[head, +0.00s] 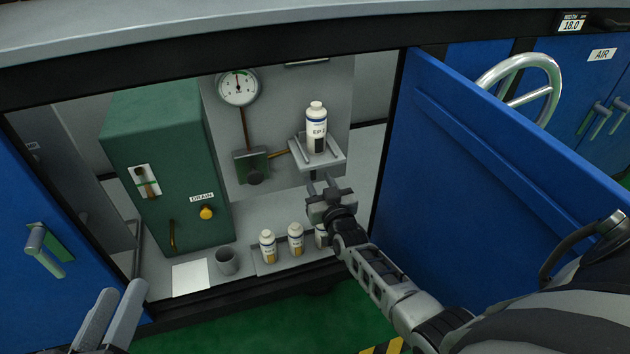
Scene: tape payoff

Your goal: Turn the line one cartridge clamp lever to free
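A white bottle marked EP 2 (316,128) stands upright on a small grey bracket shelf (325,158) on the cabinet's back panel. A grey block (251,166) with an orange rod (279,155) sits left of the shelf. No part is labelled as the line one clamp lever, and I cannot tell which part it is. My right gripper (321,184) is just below the bracket shelf, its fingers pointing up at it with a gap between them; contact is unclear. My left gripper (121,289) is low at the left, outside the cabinet, fingers apart and empty.
A green box (165,125) with a small lever plate (145,181) and yellow knob (206,212) stands left. A gauge (238,87) hangs above. Several small bottles (268,246), a grey cup (227,261) and a white sheet (190,277) are in front. An open blue door (480,160) bounds the right.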

